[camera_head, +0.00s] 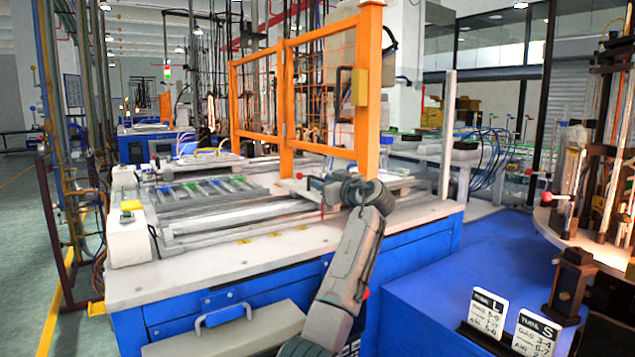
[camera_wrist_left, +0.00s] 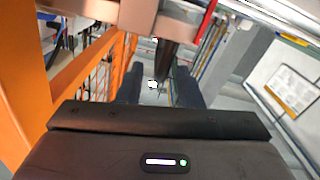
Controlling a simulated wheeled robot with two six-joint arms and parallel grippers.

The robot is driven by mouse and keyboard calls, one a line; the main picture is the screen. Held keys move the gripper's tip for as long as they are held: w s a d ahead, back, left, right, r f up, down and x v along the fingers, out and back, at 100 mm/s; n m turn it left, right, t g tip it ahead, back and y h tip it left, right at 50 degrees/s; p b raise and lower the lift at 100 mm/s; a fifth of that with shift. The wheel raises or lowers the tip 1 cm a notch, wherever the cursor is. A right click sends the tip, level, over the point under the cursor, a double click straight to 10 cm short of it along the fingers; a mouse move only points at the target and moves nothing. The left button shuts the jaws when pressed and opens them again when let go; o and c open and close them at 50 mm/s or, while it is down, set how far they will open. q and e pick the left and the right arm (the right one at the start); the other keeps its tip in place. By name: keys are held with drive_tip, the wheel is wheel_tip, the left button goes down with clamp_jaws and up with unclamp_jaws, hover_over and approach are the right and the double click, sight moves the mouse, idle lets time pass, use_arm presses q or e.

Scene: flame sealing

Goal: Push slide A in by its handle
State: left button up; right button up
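The gripper is at the carriage's right part, beside the orange post. In the left wrist view, its two dark fingers (camera_wrist_left: 160,88) stand apart, and a dark bar (camera_wrist_left: 168,55) shows in line with the gap. I cannot tell whether they touch the handle, which is partly hidden. My right gripper is out of view.
The orange mesh gate (camera_head: 300,85) rises close behind my left gripper. Glass tubes lie on the bench's left part. A blue cabinet (camera_head: 470,265) at the right carries two label cards (camera_head: 487,312), with a round burner stand behind.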

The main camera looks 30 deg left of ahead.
use_arm(q)
drive_tip(key=v, duration=0.6)
drive_tip(key=shift+d, duration=0.15)
drive_tip(key=shift+s, duration=0.1)
